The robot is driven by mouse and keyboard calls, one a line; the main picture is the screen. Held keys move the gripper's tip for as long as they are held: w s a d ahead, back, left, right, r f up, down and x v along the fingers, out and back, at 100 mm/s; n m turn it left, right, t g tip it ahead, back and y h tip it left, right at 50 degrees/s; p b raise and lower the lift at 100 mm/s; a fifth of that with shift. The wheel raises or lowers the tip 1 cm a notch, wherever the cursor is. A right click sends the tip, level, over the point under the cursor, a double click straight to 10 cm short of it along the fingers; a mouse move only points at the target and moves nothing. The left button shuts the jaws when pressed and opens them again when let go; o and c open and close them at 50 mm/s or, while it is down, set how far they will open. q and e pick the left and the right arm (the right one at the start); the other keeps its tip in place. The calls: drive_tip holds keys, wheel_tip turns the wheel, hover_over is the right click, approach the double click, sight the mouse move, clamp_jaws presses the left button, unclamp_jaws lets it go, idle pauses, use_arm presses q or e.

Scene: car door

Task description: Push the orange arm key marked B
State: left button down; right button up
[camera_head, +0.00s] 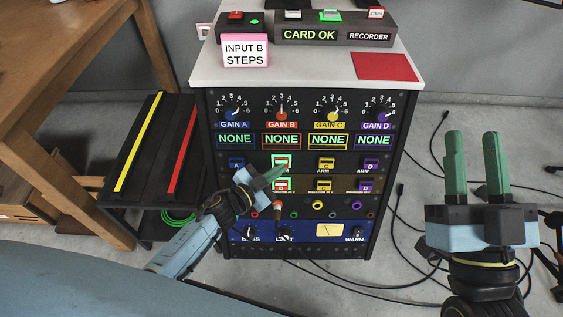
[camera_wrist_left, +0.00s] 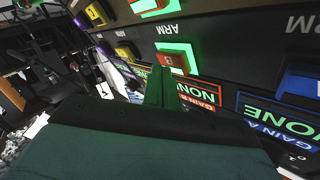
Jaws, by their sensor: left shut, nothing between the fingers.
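The orange arm key marked B (camera_head: 282,161) is on the front panel of the rack, in the second column, with a lit green surround. It also shows in the left wrist view (camera_wrist_left: 172,62), upside down, with its green surround lit. My left gripper (camera_head: 279,171) is shut and empty, its green fingertips at the lower edge of this key. In the left wrist view the fingertips (camera_wrist_left: 160,70) overlap the key's edge; I cannot tell whether they touch it. My right gripper (camera_head: 474,136) is open and empty, well to the right of the rack.
A second orange key (camera_head: 282,185) with a green surround is just below. Blue (camera_head: 236,163), yellow (camera_head: 326,163) and purple (camera_head: 370,164) arm keys share the row. A sign (camera_head: 245,54) on top reads INPUT B STEPS. Cables lie on the floor at right.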

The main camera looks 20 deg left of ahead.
use_arm(q)
drive_tip(key=shift+s+d+r+p, duration=0.25)
drive_tip(key=shift+s+r+p, duration=0.1)
drive_tip(key=shift+s+p, duration=0.45)
drive_tip(key=shift+s+d+r+p, duration=0.3)
drive_tip(key=shift+s+p, duration=0.2)
drive_tip(key=shift+s, duration=0.5)
drive_tip(key=shift+s+d+r+p, duration=0.25)
drive_tip(key=shift+s+r+p, duration=0.1)
drive_tip(key=shift+s+p, duration=0.45)
